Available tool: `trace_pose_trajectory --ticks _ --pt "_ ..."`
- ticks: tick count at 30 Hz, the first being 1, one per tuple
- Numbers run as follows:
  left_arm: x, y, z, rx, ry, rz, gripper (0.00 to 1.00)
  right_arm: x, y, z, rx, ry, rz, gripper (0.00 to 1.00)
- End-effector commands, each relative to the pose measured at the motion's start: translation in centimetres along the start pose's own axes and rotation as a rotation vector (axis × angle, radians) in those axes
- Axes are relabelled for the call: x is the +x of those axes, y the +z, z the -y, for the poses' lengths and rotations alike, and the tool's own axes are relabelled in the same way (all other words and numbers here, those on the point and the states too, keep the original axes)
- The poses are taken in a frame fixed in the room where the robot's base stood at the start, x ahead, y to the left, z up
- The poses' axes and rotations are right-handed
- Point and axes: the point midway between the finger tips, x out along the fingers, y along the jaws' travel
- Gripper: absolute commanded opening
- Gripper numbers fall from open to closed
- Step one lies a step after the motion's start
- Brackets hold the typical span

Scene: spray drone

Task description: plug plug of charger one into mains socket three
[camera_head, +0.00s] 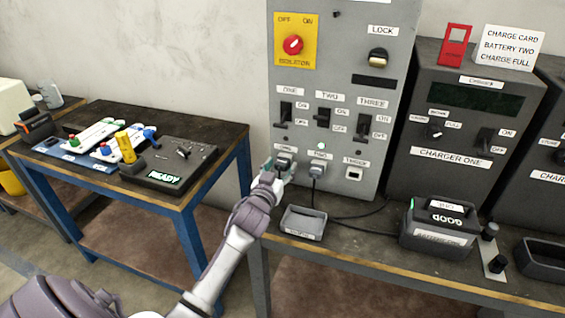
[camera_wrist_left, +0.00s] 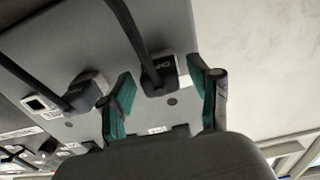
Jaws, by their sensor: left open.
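A grey mains panel (camera_head: 328,110) stands on the bench against the wall, with a row of sockets low on its front. Mains socket three (camera_head: 354,174) is empty; it also shows at the left of the left wrist view (camera_wrist_left: 41,105). A dark plug (camera_wrist_left: 160,77) with a small unreadable label sits in socket one. A second plug (camera_head: 318,169) sits in socket two, also visible in the left wrist view (camera_wrist_left: 86,91). My left gripper (camera_head: 276,167) is open at the socket-one plug, its green-padded fingers on either side of it, apart from it. My right gripper is out of view.
Charger one (camera_head: 460,125) stands right of the panel. A small grey tray (camera_head: 303,223) and a battery (camera_head: 437,228) lie on the bench, with black cables between. A blue-legged table (camera_head: 225,135) with a READY device (camera_head: 170,165) is left. Switches sit above the sockets.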

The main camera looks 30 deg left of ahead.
Motion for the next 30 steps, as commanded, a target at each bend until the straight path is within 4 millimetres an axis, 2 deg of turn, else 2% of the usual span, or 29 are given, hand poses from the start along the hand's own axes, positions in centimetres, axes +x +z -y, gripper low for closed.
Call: trace_pose_trajectory --ticks 27,28,30 --pt "-0.01 0.0 0.0 -0.001 0.0 0.0 0.62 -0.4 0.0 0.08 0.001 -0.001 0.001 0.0" --pt "-0.01 0.01 0.0 -0.001 0.0 0.0 0.61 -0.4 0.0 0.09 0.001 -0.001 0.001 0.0" --pt "-0.01 0.01 0.0 -0.001 0.0 0.0 0.49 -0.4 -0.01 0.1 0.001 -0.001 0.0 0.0"
